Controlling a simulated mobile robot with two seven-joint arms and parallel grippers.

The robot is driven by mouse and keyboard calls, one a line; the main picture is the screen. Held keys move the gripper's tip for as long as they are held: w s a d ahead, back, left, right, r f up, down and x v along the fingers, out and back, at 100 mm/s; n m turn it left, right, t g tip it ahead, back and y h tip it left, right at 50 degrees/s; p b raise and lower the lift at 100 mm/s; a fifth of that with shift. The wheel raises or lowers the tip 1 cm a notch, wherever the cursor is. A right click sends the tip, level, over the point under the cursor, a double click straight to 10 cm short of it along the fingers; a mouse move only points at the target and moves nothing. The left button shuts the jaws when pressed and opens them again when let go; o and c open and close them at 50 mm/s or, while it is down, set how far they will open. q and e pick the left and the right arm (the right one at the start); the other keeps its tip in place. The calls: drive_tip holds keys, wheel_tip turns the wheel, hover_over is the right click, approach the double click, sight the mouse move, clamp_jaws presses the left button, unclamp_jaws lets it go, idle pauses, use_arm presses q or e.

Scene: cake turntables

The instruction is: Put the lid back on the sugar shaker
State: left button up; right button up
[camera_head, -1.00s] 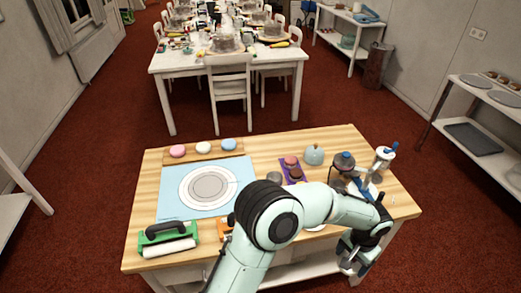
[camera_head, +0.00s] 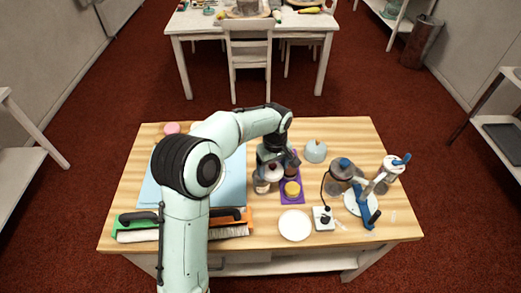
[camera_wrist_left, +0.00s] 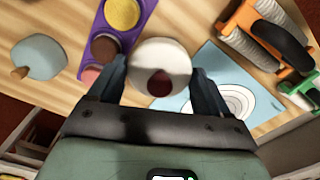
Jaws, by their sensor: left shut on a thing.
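The lid (camera_wrist_left: 175,58) is white and round with a dark red knob; in the head view it shows pale (camera_head: 270,172) under my gripper. My left gripper (camera_head: 272,158) is shut on the lid; in the left wrist view its two fingers (camera_wrist_left: 160,85) stand on either side of it. The sugar shaker (camera_head: 261,186) is a clear glass jar standing on the table directly under the lid. The lid and gripper hide the shaker's mouth, so I cannot tell whether the lid rests on it. My right gripper is not in view.
A purple tray (camera_head: 299,199) with coloured discs stands close to the right of the shaker. A blue mat (camera_head: 232,185) lies left.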

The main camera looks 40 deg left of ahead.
use_arm(q)
drive_tip(key=a+n, duration=0.1)
drive_tip(key=a+r+n, duration=0.2)
drive_tip(key=shift+s+a+r+n, duration=0.2)
drive_tip(key=shift+a+r+n, duration=0.05)
drive_tip(key=shift+n, duration=0.15)
drive_tip(key=shift+s+a+r+n, duration=0.15)
drive_tip(key=shift+a+n, duration=0.05)
drive_tip(key=shift+n, duration=0.1)
drive_tip(key=shift+s+f+b, duration=0.1)
drive_tip(key=shift+f+b, duration=0.85)
drive_tip(key=shift+f, duration=1.5)
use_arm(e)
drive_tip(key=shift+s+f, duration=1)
use_arm(q)
drive_tip(key=shift+d+f, duration=0.1)
drive_tip(key=shift+f, duration=0.05)
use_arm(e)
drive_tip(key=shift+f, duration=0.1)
use_arm(q)
drive_tip(key=shift+f, duration=0.25)
drive_tip(key=shift+f, duration=0.75)
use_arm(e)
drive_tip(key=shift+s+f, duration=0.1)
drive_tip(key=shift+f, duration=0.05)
